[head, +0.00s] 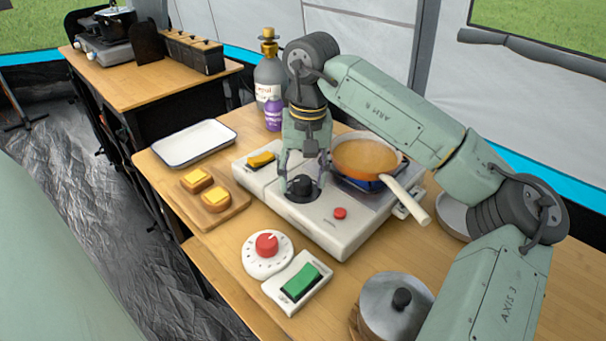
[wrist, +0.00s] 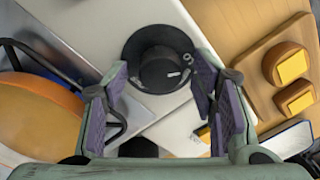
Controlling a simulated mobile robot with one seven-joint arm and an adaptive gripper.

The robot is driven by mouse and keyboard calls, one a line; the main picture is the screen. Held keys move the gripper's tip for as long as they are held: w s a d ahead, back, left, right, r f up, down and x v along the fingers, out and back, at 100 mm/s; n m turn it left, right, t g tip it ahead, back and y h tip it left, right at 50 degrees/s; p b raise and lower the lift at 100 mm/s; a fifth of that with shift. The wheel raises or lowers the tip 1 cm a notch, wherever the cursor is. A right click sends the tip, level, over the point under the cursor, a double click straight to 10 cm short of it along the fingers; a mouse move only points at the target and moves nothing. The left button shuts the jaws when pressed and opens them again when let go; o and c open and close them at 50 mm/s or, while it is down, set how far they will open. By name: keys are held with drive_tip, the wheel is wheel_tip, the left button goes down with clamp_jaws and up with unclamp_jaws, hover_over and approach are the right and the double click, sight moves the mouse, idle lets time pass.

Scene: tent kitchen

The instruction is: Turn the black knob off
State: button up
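The black knob (head: 300,187) sits on top of the white stove (head: 343,232), left of the pan. In the wrist view the knob (wrist: 162,62) is round with a dark base and a short white mark on its lower right. A small white ring mark shows on the base beside it. My gripper (head: 302,182) points down over the knob with a finger on each side. In the wrist view my gripper (wrist: 158,72) is open, its purple-padded fingers straddling the knob's near part. I cannot tell whether either finger touches it.
An orange pan (head: 366,157) with a pale handle sits on the burner, blue showing under it. The stove has a yellow switch (head: 261,160) and red button (head: 340,213). A red dial (head: 267,245), green switch (head: 301,281), pot (head: 395,308) and bread board (head: 231,214) stand around.

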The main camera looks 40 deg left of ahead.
drive_tip(key=c, duration=1.1)
